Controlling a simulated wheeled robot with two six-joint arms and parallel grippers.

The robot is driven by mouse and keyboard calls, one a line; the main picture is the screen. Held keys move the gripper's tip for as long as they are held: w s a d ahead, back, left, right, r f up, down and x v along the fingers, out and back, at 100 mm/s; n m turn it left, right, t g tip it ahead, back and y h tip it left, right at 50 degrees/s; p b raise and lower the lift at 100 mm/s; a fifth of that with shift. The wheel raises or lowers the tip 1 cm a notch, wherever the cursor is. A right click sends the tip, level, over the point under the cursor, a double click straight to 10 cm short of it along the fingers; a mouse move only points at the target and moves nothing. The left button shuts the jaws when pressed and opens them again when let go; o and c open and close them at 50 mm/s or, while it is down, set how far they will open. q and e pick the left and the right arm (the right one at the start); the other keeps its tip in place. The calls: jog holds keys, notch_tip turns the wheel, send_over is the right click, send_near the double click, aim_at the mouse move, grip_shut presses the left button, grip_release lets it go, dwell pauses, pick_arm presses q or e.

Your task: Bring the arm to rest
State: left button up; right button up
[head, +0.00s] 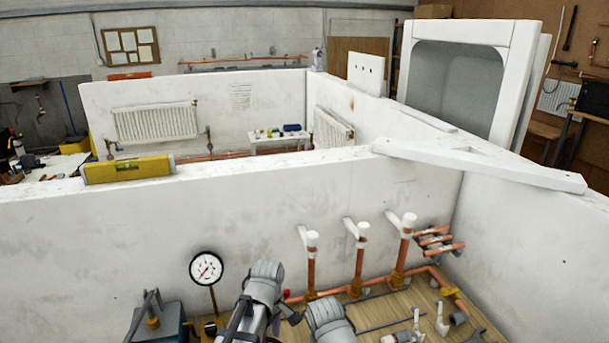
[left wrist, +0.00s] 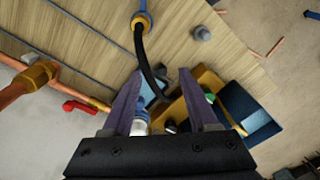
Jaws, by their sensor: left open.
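My left gripper (left wrist: 158,75) shows in the left wrist view with its two fingers apart and nothing held between them. Beyond and below the fingers are a white and blue capped item (left wrist: 140,122) and a yellow item (left wrist: 207,80), partly hidden by the fingers. In the head view grey links of my arm rise from the bottom middle, in front of the white wall and beside the pressure gauge (head: 206,268); the fingertips cannot be made out there. My right gripper is not in view.
Copper pipes (head: 311,265) stand against the wall, right of my arm. A blue pump box (head: 170,325) is at lower left. A yellow level (head: 128,169) lies on the wall top. In the wrist view, a black hose (left wrist: 146,62) and a red valve handle (left wrist: 80,107) are near the fingers.

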pick_arm(q)
jog(key=s+d+f+m+b, duration=0.1)
jog(key=s+d+f+m, duration=0.1)
jog(key=s+m, duration=0.9)
jog(key=shift+d+m+y+b, duration=0.35)
jog(key=shift+d+m, duration=0.35)
jog(key=shift+m, duration=1.6)
